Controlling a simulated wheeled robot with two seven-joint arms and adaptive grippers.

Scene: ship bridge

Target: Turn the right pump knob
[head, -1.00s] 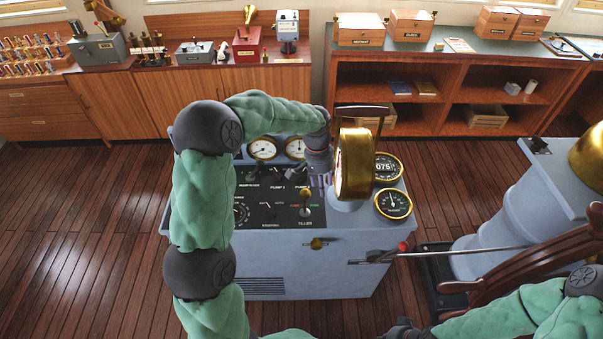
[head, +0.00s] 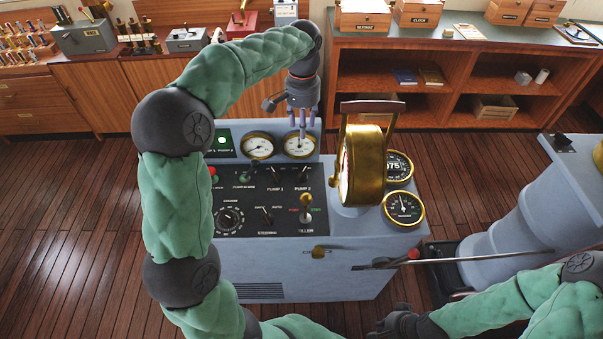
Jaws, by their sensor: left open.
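The right pump knob (head: 304,174), above the PUMP 2 label, is a small dark knob on the console's black panel. The left pump knob (head: 275,174) sits beside it, above PUMP 1. My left gripper (head: 303,131) hangs fingers-down above and behind the right pump knob, in front of the right white gauge. Its fingers are apart, with nothing between them, and clear of the knob. My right gripper (head: 382,328) is low at the bottom edge, away from the panel; its fingers are too dark and cut off to read.
A brass telegraph (head: 366,165) stands just right of the pump knobs. The brass tiller lever (head: 307,207) rises in front of them. A green lamp (head: 222,140) glows at the panel's back left. A red-tipped lever (head: 413,253) sticks out at the console's front right.

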